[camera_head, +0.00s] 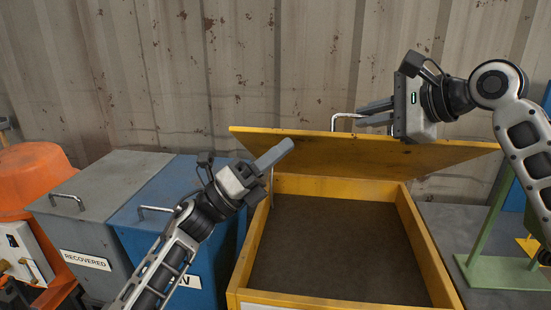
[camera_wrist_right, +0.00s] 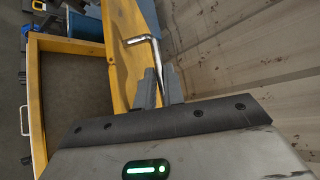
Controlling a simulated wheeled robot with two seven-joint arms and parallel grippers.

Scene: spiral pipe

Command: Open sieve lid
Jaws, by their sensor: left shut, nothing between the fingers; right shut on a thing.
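The yellow sieve lid (camera_head: 350,155) is raised at a tilt over the back of the yellow sieve box (camera_head: 430,245), and the box's dark inside shows. The lid's metal handle (camera_head: 342,116) sticks out past its upper edge; the handle also shows in the right wrist view (camera_wrist_right: 157,52). My right gripper (camera_head: 362,112) is shut on the handle, and its fingers partly hide it. My left gripper (camera_head: 284,150) is shut and empty. It appears in front of the lid's left part; I cannot tell whether it touches.
A grey bin (camera_head: 95,190) marked RECOVERED and a blue bin (camera_head: 180,185) stand left of the sieve. An orange machine (camera_head: 30,185) is at the far left. A green frame (camera_head: 490,225) stands at right. A corrugated wall (camera_head: 250,60) closes off the back.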

